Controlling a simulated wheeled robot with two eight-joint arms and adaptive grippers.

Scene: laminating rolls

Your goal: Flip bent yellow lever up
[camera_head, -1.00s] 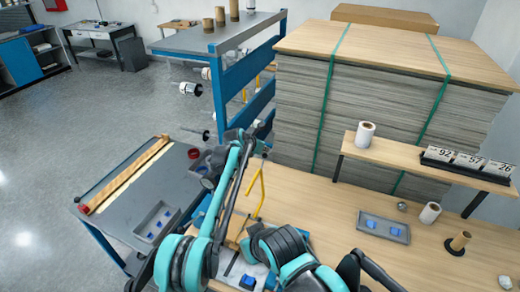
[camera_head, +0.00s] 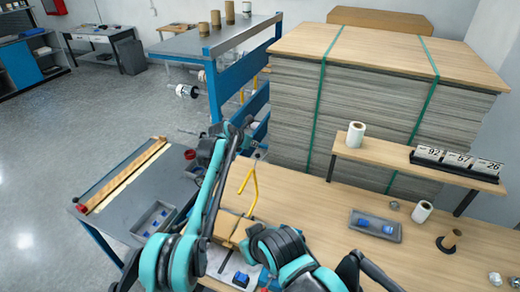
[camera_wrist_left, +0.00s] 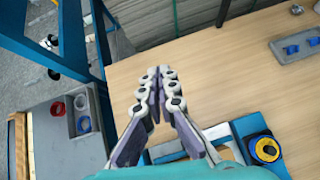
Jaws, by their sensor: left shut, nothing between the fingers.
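The lever does not show in the wrist view. My right gripper is out of the head view; only part of that arm shows at the bottom.
A blue rack (camera_head: 222,92) with rolls and other yellow parts stands behind. A stack of grey sheets (camera_head: 400,100) closes off the back of the bench (camera_head: 325,215). A grey side table (camera_head: 125,190) is at left. A tray (camera_head: 375,225) with blue pieces lies right.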

